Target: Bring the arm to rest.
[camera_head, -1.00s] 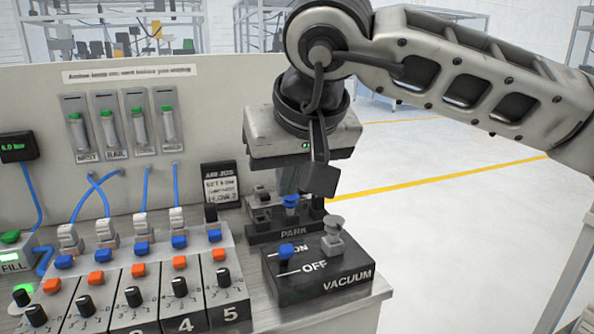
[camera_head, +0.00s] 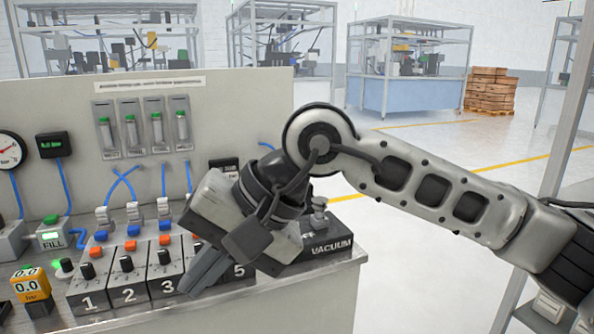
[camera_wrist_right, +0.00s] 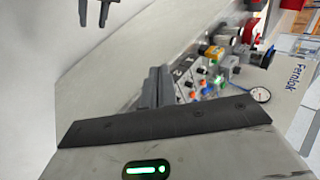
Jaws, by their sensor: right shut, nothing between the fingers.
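My right arm (camera_head: 430,190) comes in from the right in the head view. Its gripper (camera_head: 192,284) is tilted, with the fingers pointing down and left over the front of the bench's knob panel. The fingers are shut together with nothing between them. They also show shut in the right wrist view (camera_wrist_right: 155,88), apart from the knobs behind. Two dark prongs (camera_wrist_right: 95,12) at the top left of the right wrist view look like my left gripper, spread apart and empty.
The bench (camera_head: 300,300) carries numbered modules with black knobs (camera_head: 126,263), a FILL box (camera_head: 52,238), a yellow gauge box (camera_head: 31,284) and a round gauge (camera_head: 10,150). Open floor lies right of the bench. A wood stack (camera_head: 491,90) stands far back.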

